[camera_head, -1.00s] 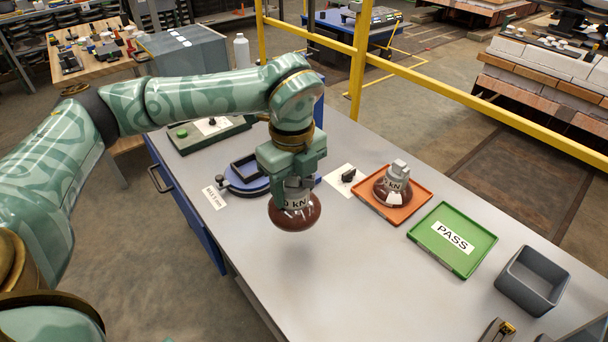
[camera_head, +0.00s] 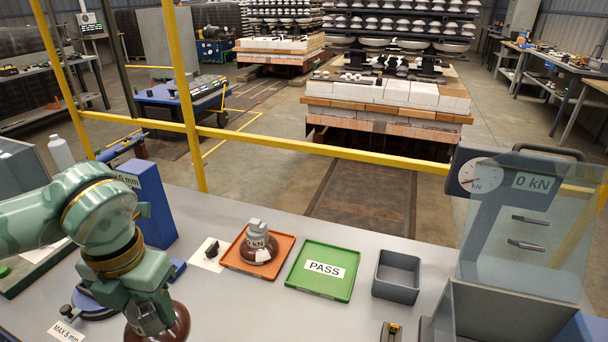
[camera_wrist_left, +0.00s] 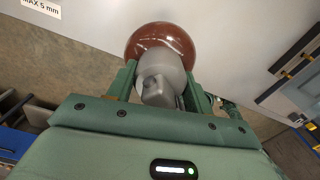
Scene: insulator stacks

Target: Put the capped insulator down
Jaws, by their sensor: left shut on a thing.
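My left gripper (camera_head: 146,312) is shut on a brown insulator with a grey metal cap (camera_head: 168,326), at the lower left of the head view. In the left wrist view the insulator's brown glazed body (camera_wrist_left: 160,42) and grey cap show between the fingers. The head view does not show clearly whether its underside touches the table. A second capped insulator (camera_head: 258,246) stands upright in the orange tray (camera_head: 282,240). The green tray (camera_head: 322,270) with a PASS label is empty. My right gripper is out of view.
A grey open bin (camera_head: 397,277) stands right of the green tray. A press with a dial (camera_head: 482,177) and clear guard stands at the right. A blue block (camera_head: 150,205) stands behind my left arm. A small black knob (camera_head: 212,250) is left of the orange tray.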

